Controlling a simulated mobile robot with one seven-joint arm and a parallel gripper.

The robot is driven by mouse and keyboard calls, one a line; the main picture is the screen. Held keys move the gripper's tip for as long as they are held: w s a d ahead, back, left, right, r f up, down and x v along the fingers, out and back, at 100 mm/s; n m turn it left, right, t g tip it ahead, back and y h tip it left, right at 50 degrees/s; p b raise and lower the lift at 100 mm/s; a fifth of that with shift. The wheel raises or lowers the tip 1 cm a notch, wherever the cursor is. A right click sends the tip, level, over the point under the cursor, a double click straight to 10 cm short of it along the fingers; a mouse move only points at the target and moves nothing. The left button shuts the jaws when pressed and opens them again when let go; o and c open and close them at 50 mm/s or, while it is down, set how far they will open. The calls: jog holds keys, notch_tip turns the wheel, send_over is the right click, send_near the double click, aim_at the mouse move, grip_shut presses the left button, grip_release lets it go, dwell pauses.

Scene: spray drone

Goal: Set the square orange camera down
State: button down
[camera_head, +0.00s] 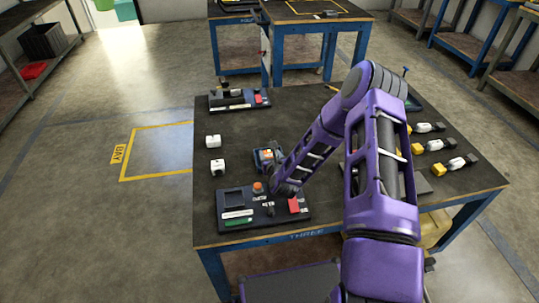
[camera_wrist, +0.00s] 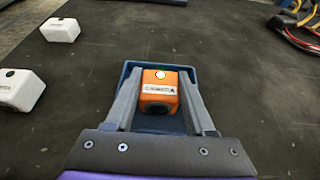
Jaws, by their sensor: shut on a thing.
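The square orange camera (camera_wrist: 160,90) is between the two fingers of my gripper (camera_wrist: 160,92) in the wrist view. It has a white label on its side and a round white spot on top. My gripper is shut on it. A blue tray (camera_wrist: 130,70) shows around and beneath the camera, and I cannot tell whether the camera touches its floor. In the head view the orange camera (camera_head: 266,155) and the blue tray (camera_head: 257,163) show small near the middle of the table, with my gripper (camera_head: 272,165) beside them, partly hidden by my arm.
Two white cubes (camera_head: 213,141) (camera_head: 217,167) stand left of the tray. A dark panel (camera_head: 235,222) with an orange knob and a red block lies at the front edge. Another panel (camera_head: 240,100) stands at the back. Several yellow-tipped parts (camera_head: 434,145) lie at the right.

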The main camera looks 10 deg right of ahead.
jog(key=shift+f, duration=0.1)
jog(key=c, duration=0.5)
grip_release()
jog(key=shift+s+r, duration=0.15)
jog(key=shift+r, duration=0.15)
jog(key=p+v, duration=0.1)
jog(key=v, duration=1)
jog(key=shift+s+r, duration=0.15)
jog(key=shift+s, duration=0.15)
